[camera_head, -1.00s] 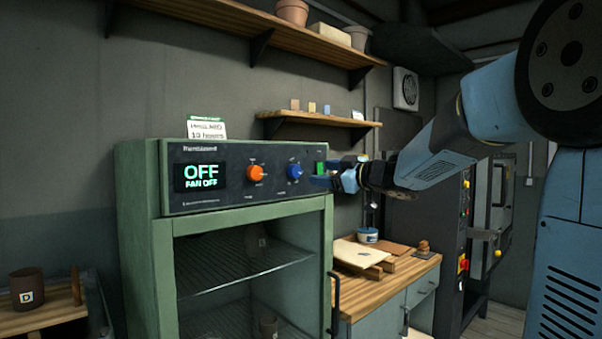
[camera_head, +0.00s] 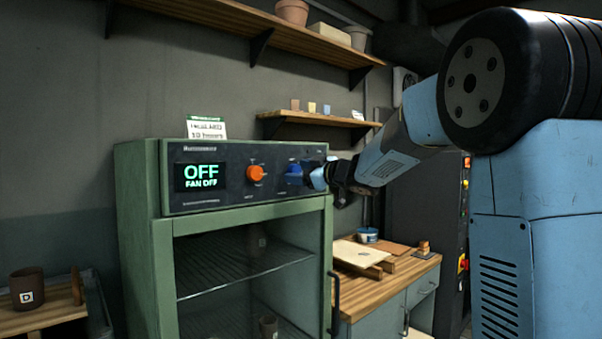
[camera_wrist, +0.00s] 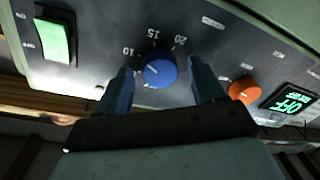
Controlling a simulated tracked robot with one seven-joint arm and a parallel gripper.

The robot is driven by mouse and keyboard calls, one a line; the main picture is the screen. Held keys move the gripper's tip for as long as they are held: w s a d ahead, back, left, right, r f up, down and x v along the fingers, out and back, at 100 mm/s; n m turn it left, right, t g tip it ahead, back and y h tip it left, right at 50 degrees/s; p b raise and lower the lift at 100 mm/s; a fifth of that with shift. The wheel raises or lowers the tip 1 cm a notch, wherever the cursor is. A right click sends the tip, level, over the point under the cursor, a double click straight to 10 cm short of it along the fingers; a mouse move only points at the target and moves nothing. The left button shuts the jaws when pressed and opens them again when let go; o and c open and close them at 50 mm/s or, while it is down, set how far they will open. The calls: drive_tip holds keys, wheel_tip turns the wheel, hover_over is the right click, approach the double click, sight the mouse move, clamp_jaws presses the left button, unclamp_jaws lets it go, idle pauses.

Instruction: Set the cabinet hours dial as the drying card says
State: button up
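The green drying cabinet (camera_head: 137,230) has a dark control panel (camera_head: 225,165). Its blue dial (camera_head: 293,170) has a scale with 10, 15 and 20 legible in the wrist view (camera_wrist: 160,70). A pale mark on the dial points left, roughly below the 10; its exact setting is unclear. My gripper (camera_head: 308,176) is open at the dial, with one finger on each side and gaps visible in the wrist view (camera_wrist: 164,85). The drying card (camera_head: 206,128) on top reads "10 hours" on its lower line; the upper line is blurred.
An orange knob (camera_head: 255,173) sits left of the blue dial, close to one finger in the wrist view. The display (camera_head: 201,176) reads OFF, FAN OFF. A green rocker switch (camera_wrist: 55,40) is on the panel's other side. A wooden bench (camera_head: 395,285) stands right of the cabinet.

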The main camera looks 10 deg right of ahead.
drive_tip(key=c, duration=1)
drive_tip(key=shift+n, duration=1.6)
drive_tip(key=shift+f, duration=0.1)
drive_tip(key=o, duration=1)
drive_tip(key=v, duration=1.4)
drive_tip(key=shift+r, duration=0.25)
drive_tip(key=shift+w, duration=0.1)
